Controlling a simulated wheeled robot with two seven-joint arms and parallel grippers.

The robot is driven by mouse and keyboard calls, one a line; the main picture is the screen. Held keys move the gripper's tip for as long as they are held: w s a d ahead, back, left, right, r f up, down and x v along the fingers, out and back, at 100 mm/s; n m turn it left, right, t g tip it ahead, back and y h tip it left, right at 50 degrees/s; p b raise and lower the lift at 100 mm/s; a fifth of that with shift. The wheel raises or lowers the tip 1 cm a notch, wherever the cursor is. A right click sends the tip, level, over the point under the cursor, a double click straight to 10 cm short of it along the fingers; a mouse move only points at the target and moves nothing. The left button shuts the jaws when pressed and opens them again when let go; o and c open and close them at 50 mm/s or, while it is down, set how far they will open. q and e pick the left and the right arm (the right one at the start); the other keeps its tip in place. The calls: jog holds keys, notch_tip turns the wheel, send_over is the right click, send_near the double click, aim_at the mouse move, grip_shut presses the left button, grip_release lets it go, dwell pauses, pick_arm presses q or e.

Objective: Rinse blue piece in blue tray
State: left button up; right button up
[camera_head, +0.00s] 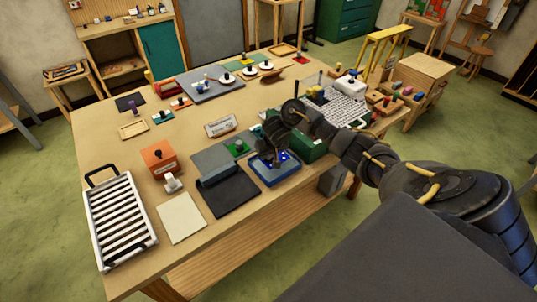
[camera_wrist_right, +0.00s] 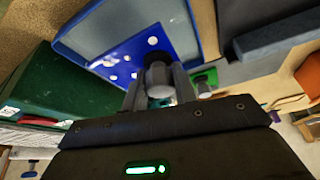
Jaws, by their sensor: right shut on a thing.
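The blue tray (camera_head: 277,181) sits near the front edge of the bench, right of a dark mat. My left gripper is not in view.
A dark green box (camera_head: 308,147) stands close to the right of the tray. A dark mat (camera_head: 232,197) and a grey block (camera_head: 217,172) lie to its left. A green piece (camera_head: 236,149) lies behind. An orange box (camera_head: 159,158) and a slatted rack (camera_head: 121,222) stand further left.

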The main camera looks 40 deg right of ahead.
jog(key=shift+r, duration=0.1)
dwell(0.3)
jog(key=shift+r, duration=1.45)
